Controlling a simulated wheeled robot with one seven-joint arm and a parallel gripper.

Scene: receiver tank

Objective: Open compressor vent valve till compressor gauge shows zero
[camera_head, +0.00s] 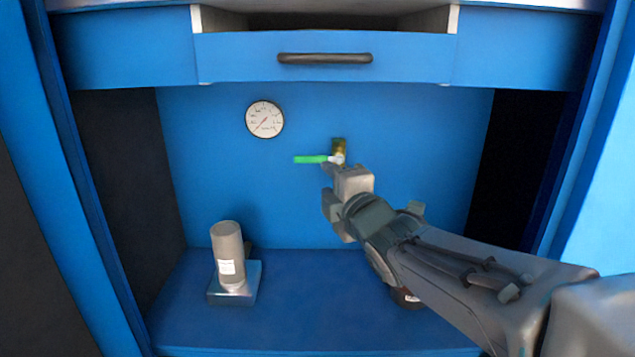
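The gauge (265,119) is a round white dial with a red needle on the blue back panel. Its needle points to the lower left; the numbers are too small to read. The vent valve has a green lever handle (311,159) that lies level, pointing left. Its brass body (339,146) is fixed to the back panel, right of the gauge. My gripper (332,172) is at the valve, just below and right of the handle's pivot end. I cannot tell whether it touches the handle, or whether its fingers are apart.
A grey cylinder (228,254) with a white label stands on a metal base on the blue shelf (300,300), at the left. A blue drawer (325,70) with a dark handle is above the recess, slightly open. Side walls bound the recess left and right.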

